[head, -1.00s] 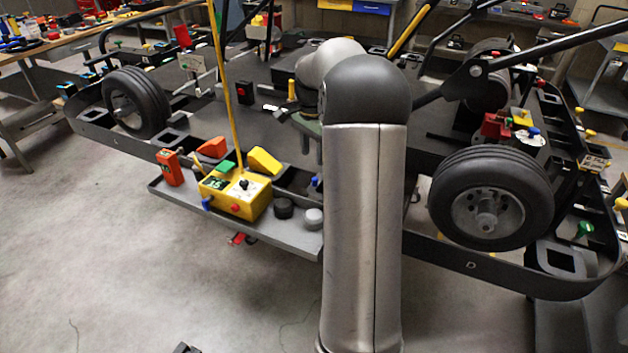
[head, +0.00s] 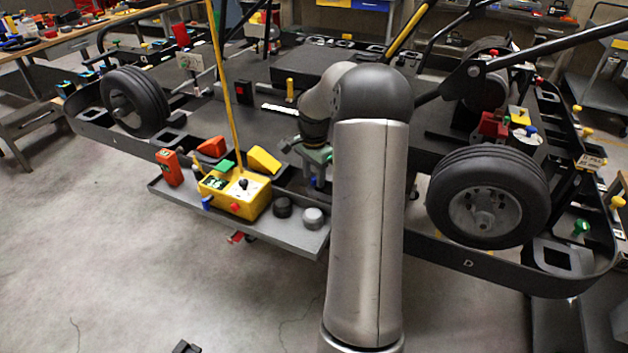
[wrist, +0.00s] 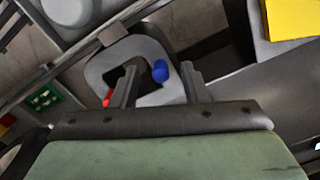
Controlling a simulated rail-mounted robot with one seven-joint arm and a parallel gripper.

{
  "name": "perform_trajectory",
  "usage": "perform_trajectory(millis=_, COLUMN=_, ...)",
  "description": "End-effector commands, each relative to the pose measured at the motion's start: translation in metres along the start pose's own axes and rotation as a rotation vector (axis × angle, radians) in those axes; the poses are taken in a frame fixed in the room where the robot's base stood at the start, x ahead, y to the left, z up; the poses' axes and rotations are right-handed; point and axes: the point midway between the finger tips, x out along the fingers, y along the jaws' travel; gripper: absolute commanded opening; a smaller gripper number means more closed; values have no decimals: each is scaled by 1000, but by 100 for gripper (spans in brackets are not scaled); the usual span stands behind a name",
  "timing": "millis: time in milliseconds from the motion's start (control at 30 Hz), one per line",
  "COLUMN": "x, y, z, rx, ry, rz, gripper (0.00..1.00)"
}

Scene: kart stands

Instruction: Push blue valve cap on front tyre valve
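A small blue cap (wrist: 160,71) shows between the two fingers of my gripper (wrist: 158,68) in the wrist view, nearer the right finger. The fingers are apart, with gaps beside the cap; I cannot tell how deep it lies between them. In the head view my gripper (head: 320,172) points down at the right end of the grey tray, with a bit of blue (head: 314,181) by its fingers. Two black tyres show, one at the right (head: 487,197) and one at the far left (head: 135,101). I cannot make out a valve on either.
The grey tray (head: 275,238) holds a yellow box (head: 238,207) with a tall yellow rod, an orange device (head: 169,168), a black knob (head: 282,207) and a grey knob (head: 313,217). The kart's dark frame (head: 468,264) runs along the front. The floor in front is clear.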

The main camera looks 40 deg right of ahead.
Motion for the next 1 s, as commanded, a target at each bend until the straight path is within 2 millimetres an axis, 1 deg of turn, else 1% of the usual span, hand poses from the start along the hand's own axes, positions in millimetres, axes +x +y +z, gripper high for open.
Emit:
perform_trajectory(millis=33, x=0, y=0, z=0, rx=0, ry=0, rz=0, gripper=27)
perform_trajectory(millis=67, x=0, y=0, z=0, rx=0, ry=0, rz=0, gripper=18)
perform_trajectory(millis=100, x=0, y=0, z=0, rx=0, ry=0, rz=0, gripper=7)
perform_trajectory(millis=133, x=0, y=0, z=0, rx=0, ry=0, rz=0, gripper=0)
perform_trajectory(millis=500, x=-1, y=0, z=0, rx=0, ry=1, rz=0, gripper=0)
perform_trajectory(millis=667, x=-8, y=0, z=-1, rx=0, ry=3, rz=-2, gripper=0)
perform_trajectory(millis=767, x=-19, y=0, z=-1, rx=0, ry=4, rz=-2, gripper=0)
perform_trajectory(millis=867, x=-35, y=1, z=0, rx=1, ry=4, rz=-3, gripper=0)
perform_trajectory(millis=967, x=-55, y=19, z=4, rx=3, ry=5, rz=-3, gripper=0)
perform_trajectory(millis=1000, x=-65, y=27, z=6, rx=2, ry=7, rz=-4, gripper=0)
